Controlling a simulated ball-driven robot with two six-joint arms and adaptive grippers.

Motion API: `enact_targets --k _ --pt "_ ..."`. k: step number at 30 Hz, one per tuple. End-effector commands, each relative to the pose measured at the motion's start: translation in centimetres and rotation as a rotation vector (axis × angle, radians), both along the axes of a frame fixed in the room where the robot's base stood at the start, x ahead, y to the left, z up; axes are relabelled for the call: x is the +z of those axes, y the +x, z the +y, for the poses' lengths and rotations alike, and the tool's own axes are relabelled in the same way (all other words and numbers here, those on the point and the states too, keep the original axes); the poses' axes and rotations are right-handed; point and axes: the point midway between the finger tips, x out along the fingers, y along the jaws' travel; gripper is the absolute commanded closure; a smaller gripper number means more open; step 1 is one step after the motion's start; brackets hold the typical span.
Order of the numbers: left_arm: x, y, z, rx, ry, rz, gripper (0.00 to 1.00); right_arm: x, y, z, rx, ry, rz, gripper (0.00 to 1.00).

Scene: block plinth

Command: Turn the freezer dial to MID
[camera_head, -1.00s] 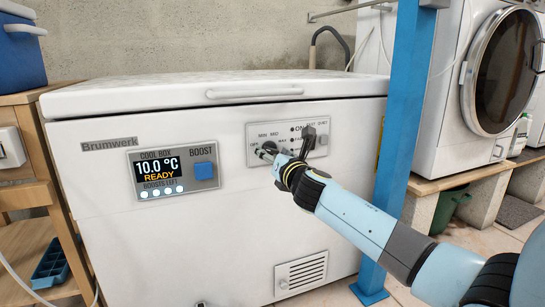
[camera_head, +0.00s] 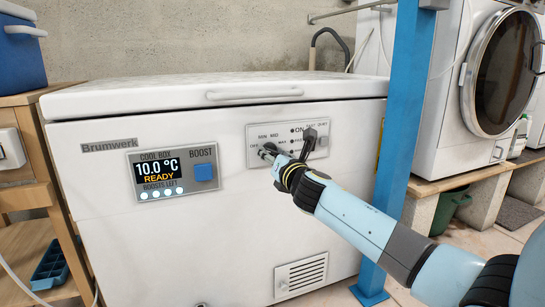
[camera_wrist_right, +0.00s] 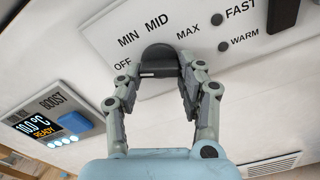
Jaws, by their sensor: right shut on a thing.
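The white freezer (camera_head: 200,245) carries a control panel (camera_head: 256,133) on its front. The black dial (camera_wrist_right: 160,57) sits among the labels OFF, MIN, MID and MAX, with MID just above it in the right wrist view. My right gripper (camera_wrist_right: 161,65) has one finger on each side of the dial and is shut on it. In the head view the right gripper (camera_head: 270,154) hides most of the dial. My left gripper is not in view.
A dark switch (camera_head: 308,142) stands out right of the dial, close to my gripper; its base also shows in the wrist view (camera_wrist_right: 282,15). A display with a blue BOOST button (camera_head: 204,171) is at left. A blue post (camera_head: 405,120) stands right of the freezer.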

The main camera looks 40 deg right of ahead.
Motion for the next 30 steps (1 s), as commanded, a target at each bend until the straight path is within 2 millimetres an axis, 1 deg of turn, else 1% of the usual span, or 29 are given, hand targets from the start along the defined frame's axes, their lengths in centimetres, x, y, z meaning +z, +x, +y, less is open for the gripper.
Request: enact_targets --k 8,30 --pt "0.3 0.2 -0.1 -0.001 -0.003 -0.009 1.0 0.0 0.0 0.1 -0.002 0.172 -0.042 0.94" --pt "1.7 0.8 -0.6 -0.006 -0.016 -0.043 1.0 0.3 0.1 0.2 -0.004 0.853 -0.205 0.94"
